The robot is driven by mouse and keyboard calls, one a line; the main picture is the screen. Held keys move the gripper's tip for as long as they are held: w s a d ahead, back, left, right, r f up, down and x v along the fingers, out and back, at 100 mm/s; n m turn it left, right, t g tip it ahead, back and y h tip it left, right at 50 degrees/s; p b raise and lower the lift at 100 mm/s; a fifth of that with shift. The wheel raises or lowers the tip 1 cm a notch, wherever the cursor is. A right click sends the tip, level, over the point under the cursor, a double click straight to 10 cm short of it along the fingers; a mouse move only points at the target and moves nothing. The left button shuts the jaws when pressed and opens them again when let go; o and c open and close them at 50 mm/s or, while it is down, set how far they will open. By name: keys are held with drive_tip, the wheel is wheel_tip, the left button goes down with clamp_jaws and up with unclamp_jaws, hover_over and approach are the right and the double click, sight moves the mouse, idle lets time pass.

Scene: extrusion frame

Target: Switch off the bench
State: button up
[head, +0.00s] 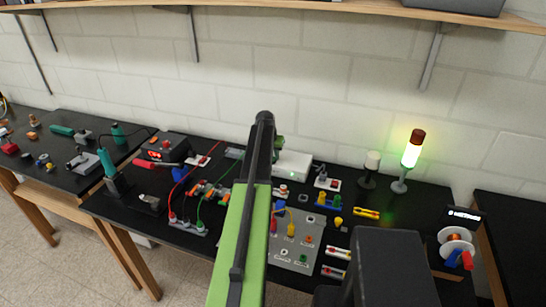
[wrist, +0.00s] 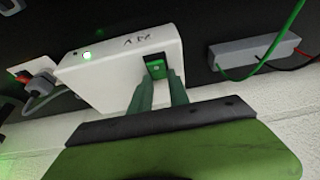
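A white power supply box (head: 292,165) stands at the back of the black bench, partly hidden by my arm. In the wrist view the box (wrist: 120,65) appears upside down, with a lit green lamp (wrist: 87,55) and a "24V" label. A green rocker switch (wrist: 157,69) sits in a dark recess at its edge. My gripper (wrist: 161,80) has its two green fingers apart and empty, with the tips right by the switch; I cannot tell whether they touch it. In the head view my gripper is largely hidden behind my arm. The stack light (head: 412,150) glows.
A white module with a red switch (head: 327,182) stands right of the supply; it also shows in the wrist view (wrist: 42,66). A grey terminal block (wrist: 255,50) with green, red and black leads lies beside the box. A grey panel (head: 290,250) lies in front. A shelf (head: 300,12) hangs above.

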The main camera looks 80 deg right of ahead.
clamp_jaws()
drive_tip(key=shift+w+a+f+h+b, duration=0.15)
drive_tip(key=shift+a+f+h+b, duration=0.25)
drive_tip(key=shift+h+b, duration=0.45)
drive_tip(key=shift+a+r+g+h+b, duration=0.15)
drive_tip(key=shift+g+h+b, duration=0.15)
drive_tip(key=shift+h+b, duration=0.45)
drive_tip(key=shift+r+b, duration=0.1)
drive_tip(key=shift+b, duration=0.2)
drive_tip(key=shift+r, duration=0.15)
